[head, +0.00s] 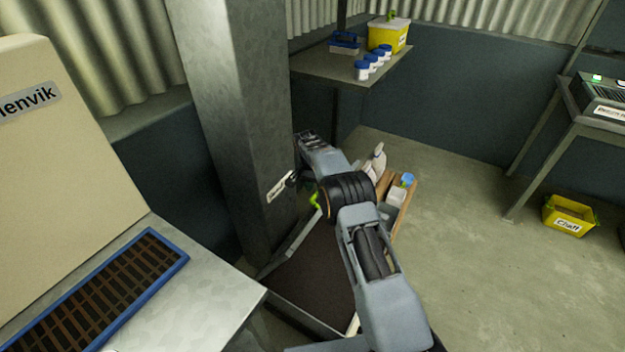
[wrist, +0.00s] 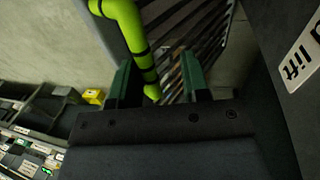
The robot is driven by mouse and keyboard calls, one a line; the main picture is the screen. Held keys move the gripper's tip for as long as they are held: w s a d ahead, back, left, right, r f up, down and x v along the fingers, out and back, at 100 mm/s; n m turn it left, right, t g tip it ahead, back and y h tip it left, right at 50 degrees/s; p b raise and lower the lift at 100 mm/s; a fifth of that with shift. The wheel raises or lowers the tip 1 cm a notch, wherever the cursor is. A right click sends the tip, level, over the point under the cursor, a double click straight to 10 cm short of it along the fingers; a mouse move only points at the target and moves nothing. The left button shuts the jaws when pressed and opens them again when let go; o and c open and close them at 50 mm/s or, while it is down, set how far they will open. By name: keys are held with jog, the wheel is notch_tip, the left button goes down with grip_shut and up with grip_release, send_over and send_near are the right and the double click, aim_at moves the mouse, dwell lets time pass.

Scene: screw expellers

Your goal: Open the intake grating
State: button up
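The intake grating (wrist: 195,42) shows in the wrist view as dark parallel bars beyond my fingers. A yellow-green bar with black bands, seemingly its handle (wrist: 128,35), runs down from the top into the gap between my fingers. A small piece of the same green (head: 315,200) shows beside my arm in the head view. My gripper (wrist: 160,78) is open, its two green fingers apart, with the bar nearer the left finger. I cannot tell whether they touch. In the head view my arm hides most of the grating, so its angle is unclear.
The grey lift column (head: 240,120) stands close to my wrist. A dark-filled intake bin (head: 312,275) is at its foot. A blue-framed grid (head: 178,262) lies on the machine at left. A wooden crate (head: 408,205) stands behind my arm.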

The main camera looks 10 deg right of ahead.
jog(key=p+v, duration=0.6)
jog(key=v, duration=0.7)
jog(key=shift+r, duration=0.25)
